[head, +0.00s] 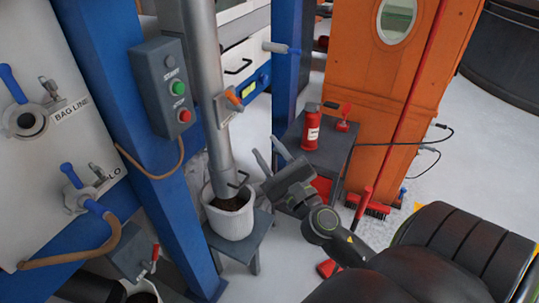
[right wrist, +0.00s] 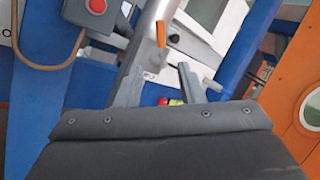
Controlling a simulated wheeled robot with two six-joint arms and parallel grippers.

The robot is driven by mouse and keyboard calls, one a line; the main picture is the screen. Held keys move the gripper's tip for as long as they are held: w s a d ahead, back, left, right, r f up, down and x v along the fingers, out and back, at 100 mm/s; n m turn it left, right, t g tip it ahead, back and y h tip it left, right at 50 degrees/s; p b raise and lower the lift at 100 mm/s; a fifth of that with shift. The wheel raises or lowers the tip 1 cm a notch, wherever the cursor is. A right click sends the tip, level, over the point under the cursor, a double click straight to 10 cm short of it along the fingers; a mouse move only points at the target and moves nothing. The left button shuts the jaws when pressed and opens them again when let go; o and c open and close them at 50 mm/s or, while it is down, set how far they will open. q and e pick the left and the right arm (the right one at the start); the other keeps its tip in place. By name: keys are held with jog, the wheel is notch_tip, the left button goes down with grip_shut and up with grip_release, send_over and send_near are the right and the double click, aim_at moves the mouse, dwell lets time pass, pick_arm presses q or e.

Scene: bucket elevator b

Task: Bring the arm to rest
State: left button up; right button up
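My right gripper (head: 264,144) is open in the head view. Its two grey fingers stand apart, pointing up and left, to the right of the grey pipe and above the white bucket. In the right wrist view the fingers (right wrist: 159,76) are also spread, with nothing held between them. My left gripper is not in view. The white bucket (head: 231,221), with dark material inside, stands on a small grey stand (head: 244,243) under the pipe's lower end.
The grey pipe (head: 205,85) is close on the gripper's left, beside a start/stop box (head: 162,88) on a blue post. A grey table (head: 330,151) with a red canister (head: 311,130) stands behind the gripper. An orange cabinet (head: 375,100) is further right.

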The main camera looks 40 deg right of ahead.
dwell(0.5)
jog(key=w+d+f+m+g+h, duration=0.1)
jog(key=d+f+m+g, duration=0.15)
jog(key=f+m, duration=0.6)
jog(key=d+f+m+g+h, duration=0.1)
jog(key=d+f+m+g, duration=0.2)
jog(key=f, duration=1.1)
jog(key=s+f+m+g, duration=0.3)
jog(key=f+m, duration=0.2)
jog(key=f, duration=0.3)
jog(key=s+f+m+g, duration=0.2)
jog(key=s+f+m, duration=0.15)
jog(key=f, duration=0.55)
jog(key=s+a+f+m+g+y, duration=0.15)
jog(key=s+f+m+g, duration=0.35)
jog(key=s+f+m, duration=0.7)
jog(key=s+a+f+m+g+y, duration=0.1)
jog(key=s+a+f+m+g, duration=0.1)
jog(key=s, duration=0.7)
jog(key=s+a+f+m+g, duration=0.3)
jog(key=s+a+f+m, duration=0.2)
jog(key=s+f+m, duration=0.2)
notch_tip(320, 180, down, 2)
jog(key=s, duration=0.3)
jog(key=shift+f+m+y, duration=0.25)
jog(key=shift+m+y, duration=0.05)
jog(key=shift+y, duration=0.05)
jog(key=shift+w+a, duration=0.1)
